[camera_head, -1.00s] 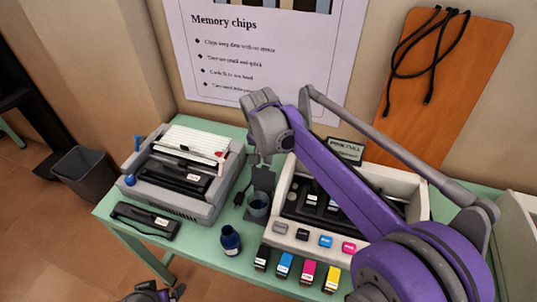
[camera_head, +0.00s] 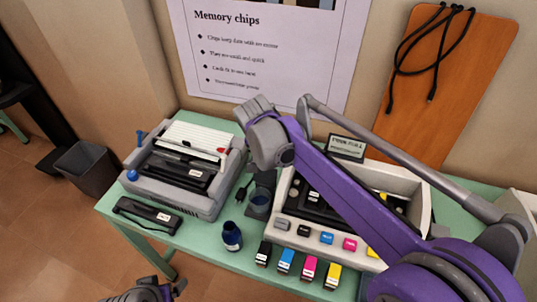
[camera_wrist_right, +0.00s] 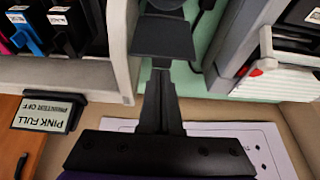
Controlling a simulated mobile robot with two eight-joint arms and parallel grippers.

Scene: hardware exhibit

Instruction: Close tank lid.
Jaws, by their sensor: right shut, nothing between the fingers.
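A small dark tank (camera_head: 259,201) with a round opening stands between the two machines on the green table. A dark flat panel, apparently its raised lid (camera_head: 265,180), stands behind the opening, partly covered by my right wrist. In the right wrist view a dark plate, likely the same lid (camera_wrist_right: 163,38), lies just beyond the fingertips. My right gripper (camera_wrist_right: 160,72) is shut and empty, close to that plate; I cannot tell whether they touch. Its fingers are hidden in the head view. My left gripper (camera_head: 158,290) is at the bottom edge, cut off, away from the table.
A grey machine (camera_head: 185,170) stands left of the tank, and a white printer (camera_head: 283,190) stands right. A dark blue bottle (camera_head: 232,237) and several coloured cartridges (camera_head: 309,268) sit along the front. A sign (camera_head: 346,148) rises behind the printer.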

